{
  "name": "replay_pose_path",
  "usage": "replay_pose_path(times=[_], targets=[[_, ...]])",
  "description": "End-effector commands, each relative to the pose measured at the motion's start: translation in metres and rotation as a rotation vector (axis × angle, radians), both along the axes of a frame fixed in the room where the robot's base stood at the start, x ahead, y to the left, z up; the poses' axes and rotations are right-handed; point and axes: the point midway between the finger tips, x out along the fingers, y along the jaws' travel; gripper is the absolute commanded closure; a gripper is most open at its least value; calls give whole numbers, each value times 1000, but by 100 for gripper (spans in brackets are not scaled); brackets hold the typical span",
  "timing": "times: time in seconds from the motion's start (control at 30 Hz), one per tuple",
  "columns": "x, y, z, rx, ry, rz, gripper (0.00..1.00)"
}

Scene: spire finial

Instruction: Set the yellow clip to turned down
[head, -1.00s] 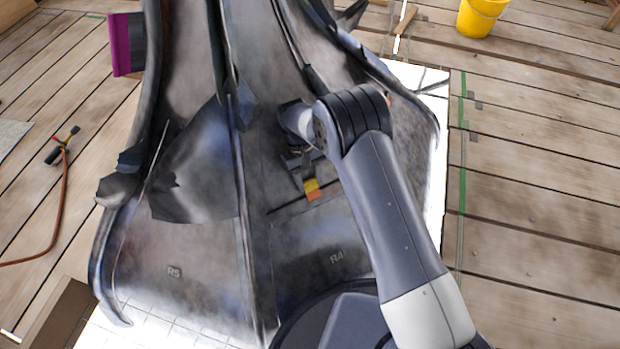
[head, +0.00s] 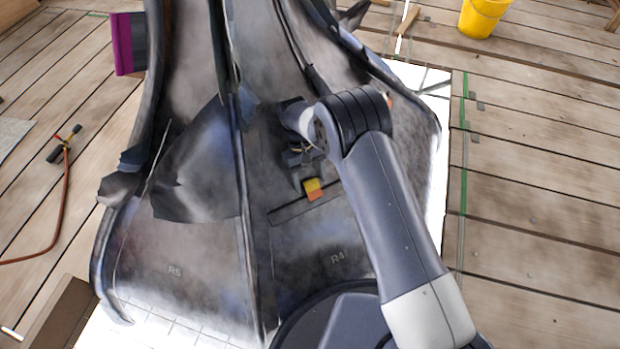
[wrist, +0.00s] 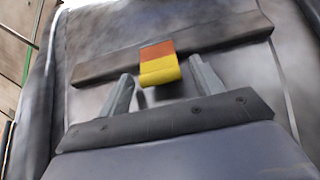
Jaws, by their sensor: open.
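The yellow clip (head: 313,189) is a small tab with a yellow part and an orange part. It sits at a dark strip (head: 290,211) on the R4 panel of the grey spire piece. In the wrist view the clip (wrist: 159,64) overlaps the strip (wrist: 215,42), orange end on the strip and yellow end toward me. My gripper (head: 306,172) is just above the clip in the head view, partly hidden by my arm. In the wrist view my gripper (wrist: 162,72) is open, with one finger on each side of the clip and a gap to both. Contact cannot be told.
Raised ribs (head: 243,200) run up the spire piece beside the panel. A purple-edged block (head: 122,45) is at upper left, a torch with a hose (head: 66,150) at left, and a yellow bucket (head: 482,16) at upper right. Plank floor on the right is mostly clear.

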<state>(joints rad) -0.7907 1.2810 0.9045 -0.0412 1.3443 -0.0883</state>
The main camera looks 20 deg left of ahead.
Motion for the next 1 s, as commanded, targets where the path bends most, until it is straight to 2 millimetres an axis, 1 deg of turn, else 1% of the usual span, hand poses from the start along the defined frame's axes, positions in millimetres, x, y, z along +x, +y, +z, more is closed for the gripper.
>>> replay_pose_path(times=[0.3,0.4,0.5,0.67,1.0], targets=[[14,19,59,2,-2,1,37],[19,24,75,3,-2,1,37],[22,28,86,2,-1,1,37],[24,31,95,0,0,1,37],[25,30,95,1,0,-1,37]])
